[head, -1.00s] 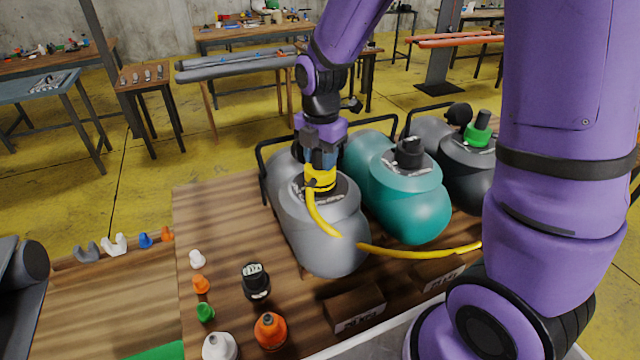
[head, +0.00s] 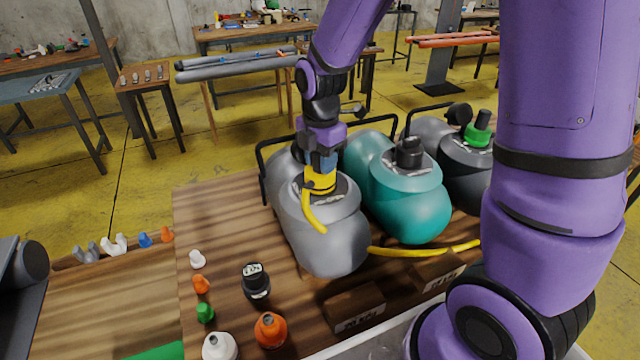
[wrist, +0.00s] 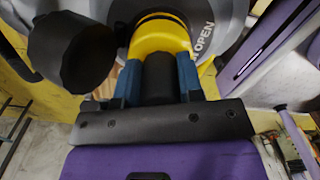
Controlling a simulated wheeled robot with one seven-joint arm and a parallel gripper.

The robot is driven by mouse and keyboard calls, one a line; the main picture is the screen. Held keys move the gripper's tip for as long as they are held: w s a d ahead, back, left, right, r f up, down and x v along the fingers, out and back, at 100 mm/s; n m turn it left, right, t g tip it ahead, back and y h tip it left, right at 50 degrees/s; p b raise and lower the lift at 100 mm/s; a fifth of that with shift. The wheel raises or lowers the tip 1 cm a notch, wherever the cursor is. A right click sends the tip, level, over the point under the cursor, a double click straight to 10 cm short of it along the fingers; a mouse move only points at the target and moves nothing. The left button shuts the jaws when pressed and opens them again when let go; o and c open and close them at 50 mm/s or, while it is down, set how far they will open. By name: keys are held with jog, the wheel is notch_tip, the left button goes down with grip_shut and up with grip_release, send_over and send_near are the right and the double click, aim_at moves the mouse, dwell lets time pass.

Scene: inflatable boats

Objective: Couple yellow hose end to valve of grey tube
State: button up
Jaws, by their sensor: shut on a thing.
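The grey tube (head: 320,235) lies on the wooden table, left of the teal tube. The yellow hose end (head: 319,182) is at the valve plate on top of the grey tube. It also shows in the wrist view (wrist: 158,38), over a round plate (wrist: 205,35) marked "OPEN". My gripper (head: 320,163) points down from above, its blue fingers shut on the hose end's dark upper part. The valve itself is hidden under the hose end, so I cannot tell whether the two are locked. A black round cap (wrist: 72,52) hangs beside the fingers.
The teal tube (head: 412,215) with a black valve fitting stands close on the right, and a dark grey tube (head: 470,160) with a green fitting beyond it. The yellow hose (head: 420,251) runs right across the tubes' fronts. Loose caps and an orange fitting (head: 270,330) stand front left.

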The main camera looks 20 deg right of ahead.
jog(key=shift+m, duration=1.2)
jog(key=m, duration=0.3)
jog(key=shift+m, duration=0.6)
jog(key=shift+s, duration=0.1)
jog(key=m, duration=0.4)
jog(key=o, duration=1)
jog(key=shift+o, duration=0.2)
